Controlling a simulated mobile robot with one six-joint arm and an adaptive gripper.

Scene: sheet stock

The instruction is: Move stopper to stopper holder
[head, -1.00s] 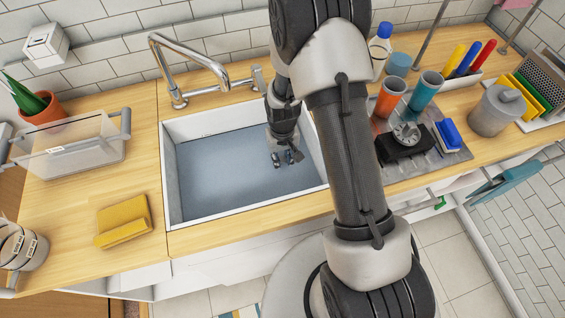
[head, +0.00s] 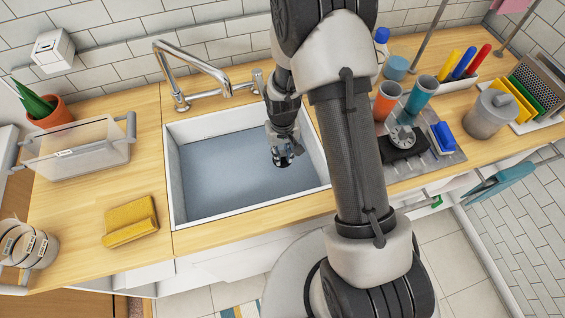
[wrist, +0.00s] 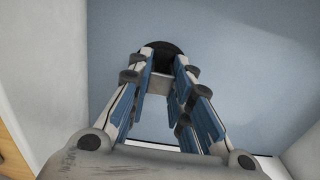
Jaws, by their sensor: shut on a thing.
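My gripper (head: 284,158) is low inside the sink (head: 215,187), near its right side. In the wrist view my gripper (wrist: 163,68) has its blue-padded fingers closed in on a dark round piece at their tips, which I take to be the stopper (wrist: 160,50). The fingers hide part of it, and I cannot tell whether it touches the sink floor. I cannot surely pick out the stopper holder. A black square piece with a grey round top (head: 403,140) sits on the metal drainboard right of the sink.
A tall faucet (head: 190,75) arches over the sink's back. Orange (head: 387,98) and teal cups (head: 422,95) and a blue brush (head: 444,135) stand on the drainboard.

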